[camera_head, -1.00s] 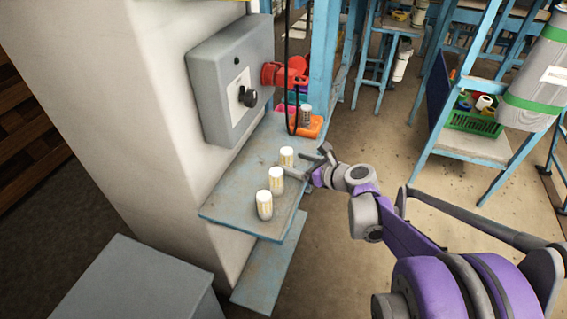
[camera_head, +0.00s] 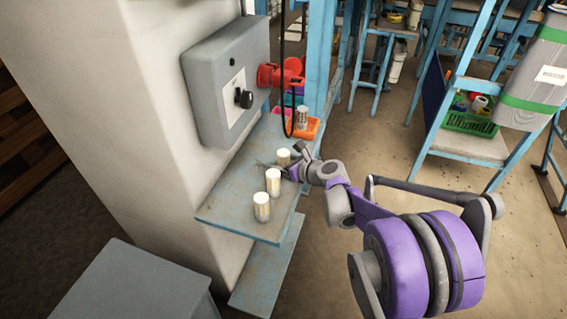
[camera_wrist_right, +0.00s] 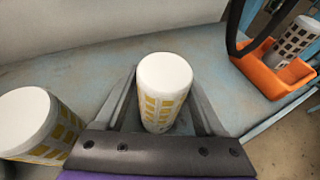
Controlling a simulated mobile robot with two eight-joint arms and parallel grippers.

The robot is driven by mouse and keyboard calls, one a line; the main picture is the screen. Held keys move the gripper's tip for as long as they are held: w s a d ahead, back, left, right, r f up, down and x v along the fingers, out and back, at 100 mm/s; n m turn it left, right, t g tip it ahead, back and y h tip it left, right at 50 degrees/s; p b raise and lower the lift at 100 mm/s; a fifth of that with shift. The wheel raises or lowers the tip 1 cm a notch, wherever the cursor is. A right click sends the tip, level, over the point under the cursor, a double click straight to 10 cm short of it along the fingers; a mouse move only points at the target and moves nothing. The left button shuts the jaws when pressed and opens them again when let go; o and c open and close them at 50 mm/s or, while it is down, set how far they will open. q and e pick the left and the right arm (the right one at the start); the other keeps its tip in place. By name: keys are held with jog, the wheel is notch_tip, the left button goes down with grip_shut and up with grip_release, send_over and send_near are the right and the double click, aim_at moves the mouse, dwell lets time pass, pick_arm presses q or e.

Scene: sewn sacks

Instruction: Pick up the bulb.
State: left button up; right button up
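Three white-topped cylinders with yellow patches, which look like the bulbs, stand upright in a row on the blue shelf (camera_head: 235,207). They are the near bulb (camera_head: 262,208), the middle bulb (camera_head: 273,181) and the far bulb (camera_head: 284,155). My right gripper (camera_head: 287,164) is at the far bulb. In the right wrist view this bulb (camera_wrist_right: 163,88) stands between the two spread fingers, with a gap visible at its sides. Another bulb (camera_wrist_right: 35,122) stands outside the fingers on the left. My left gripper is not in view.
An orange tray (camera_head: 312,129) holding a dark-patterned cylinder (camera_head: 302,117) is at the shelf's far end. A grey switch box (camera_head: 220,90) with a black knob and a red socket (camera_head: 270,76) overhangs the shelf. A black cable hangs nearby. A blue post rises behind.

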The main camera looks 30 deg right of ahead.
grip_shut()
